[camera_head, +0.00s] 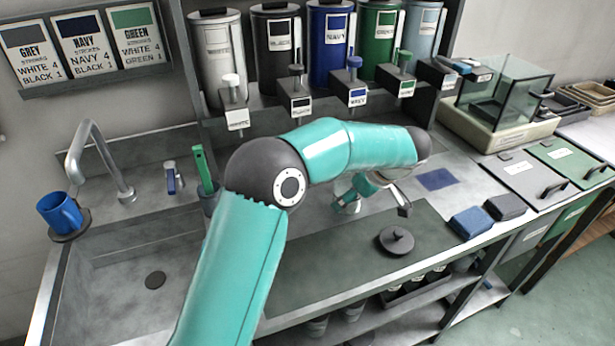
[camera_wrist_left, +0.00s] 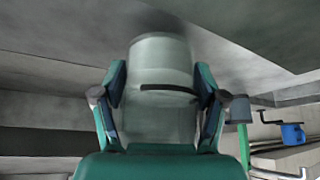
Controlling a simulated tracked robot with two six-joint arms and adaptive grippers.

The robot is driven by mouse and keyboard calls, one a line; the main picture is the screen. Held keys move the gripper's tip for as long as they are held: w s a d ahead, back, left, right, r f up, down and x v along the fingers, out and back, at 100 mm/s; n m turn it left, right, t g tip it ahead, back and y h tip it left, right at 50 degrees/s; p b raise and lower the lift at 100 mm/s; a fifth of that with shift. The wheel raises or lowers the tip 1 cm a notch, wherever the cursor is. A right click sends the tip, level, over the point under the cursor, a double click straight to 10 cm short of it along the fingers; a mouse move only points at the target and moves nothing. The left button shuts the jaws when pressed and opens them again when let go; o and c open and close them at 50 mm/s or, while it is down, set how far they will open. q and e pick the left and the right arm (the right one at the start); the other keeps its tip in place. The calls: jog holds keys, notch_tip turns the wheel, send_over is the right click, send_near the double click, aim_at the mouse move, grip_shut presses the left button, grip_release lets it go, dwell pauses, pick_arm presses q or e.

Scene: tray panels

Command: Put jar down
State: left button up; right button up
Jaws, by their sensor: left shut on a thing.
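A pale, clear jar (camera_wrist_left: 162,80) with a dark band across it sits between the two fingers of my left gripper (camera_wrist_left: 160,100) in the left wrist view. The fingers press on its two sides. In the head view my left gripper (camera_head: 375,196) is over the far right part of the dark green mat (camera_head: 330,262), and my arm hides most of the jar. I cannot tell whether the jar touches the counter. A dark round lid with a knob (camera_head: 396,241) lies on the mat, nearer than the gripper. My right gripper is not in view.
A row of dispensers (camera_head: 331,45) with taps stands behind. A navy square (camera_head: 435,180) lies right of the gripper, with blue and grey sponges (camera_head: 472,222) nearer. The sink (camera_head: 120,250) and blue mug (camera_head: 60,214) are left. The mat's near part is clear.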

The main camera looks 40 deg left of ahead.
pick_arm(q)
jog(key=a+p, duration=0.1)
jog(key=a, duration=0.3)
jog(key=a+p, duration=0.1)
jog(key=a, duration=0.3)
jog(key=w+a+p, duration=0.1)
jog(key=a, duration=0.4)
jog(key=shift+w+r, duration=0.1)
jog(key=shift+r, duration=0.1)
jog(key=a+p, duration=0.1)
jog(key=a, duration=0.2)
jog(key=shift+a+f+p, duration=0.1)
jog(key=shift+a+p, duration=0.25)
jog(key=shift+a, duration=0.05)
jog(key=shift+d+f, duration=0.1)
jog(key=shift+f, duration=0.45)
jog(key=shift+w+f, duration=0.1)
jog(key=shift+f, duration=0.05)
jog(key=shift+f, duration=0.1)
jog(key=o, duration=1.5)
jog(key=b+v, duration=0.1)
jog(key=v, duration=1.1)
